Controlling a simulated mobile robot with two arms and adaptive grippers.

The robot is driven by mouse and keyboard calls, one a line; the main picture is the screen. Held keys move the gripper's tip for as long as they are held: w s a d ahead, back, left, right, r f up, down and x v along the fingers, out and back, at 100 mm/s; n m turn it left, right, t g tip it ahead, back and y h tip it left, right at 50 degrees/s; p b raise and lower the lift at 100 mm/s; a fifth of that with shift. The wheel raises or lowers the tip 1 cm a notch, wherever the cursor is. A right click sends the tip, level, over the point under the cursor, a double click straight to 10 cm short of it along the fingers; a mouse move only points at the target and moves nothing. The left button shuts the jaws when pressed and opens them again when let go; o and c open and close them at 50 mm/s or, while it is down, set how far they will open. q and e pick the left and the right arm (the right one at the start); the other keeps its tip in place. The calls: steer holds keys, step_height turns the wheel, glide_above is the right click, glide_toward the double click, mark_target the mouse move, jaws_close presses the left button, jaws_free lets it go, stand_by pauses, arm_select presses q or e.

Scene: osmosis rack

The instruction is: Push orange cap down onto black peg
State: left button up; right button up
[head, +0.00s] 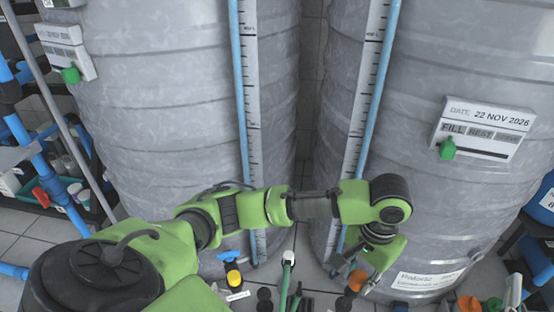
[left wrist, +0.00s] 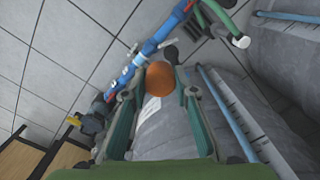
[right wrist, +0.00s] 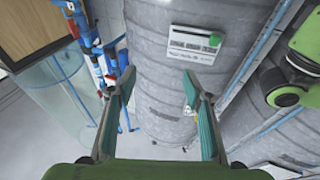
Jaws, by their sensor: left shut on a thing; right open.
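My left gripper (head: 354,272) reaches down in front of the right-hand tank in the head view. It is shut on an orange cap (head: 357,281), which also shows between the fingertips in the left wrist view (left wrist: 160,80). A dark round piece (left wrist: 170,54) shows just beyond the cap there; I cannot tell whether it is the black peg or whether the cap touches it. A black peg-like piece (head: 264,295) stands at the bottom of the head view. My right gripper (right wrist: 160,88) is open and empty in the right wrist view.
Two large grey tanks (head: 190,110) (head: 440,60) fill the background. A green pipe with a white top (head: 288,260) stands left of my left gripper. A yellow-capped piece (head: 233,277) is farther left. Another orange piece (head: 468,304) and bottles stand at the lower right.

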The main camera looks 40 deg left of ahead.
arm_select(q)
steer(key=a+r+n, duration=0.2)
steer(key=a+r, duration=0.4)
steer(key=r, duration=0.7)
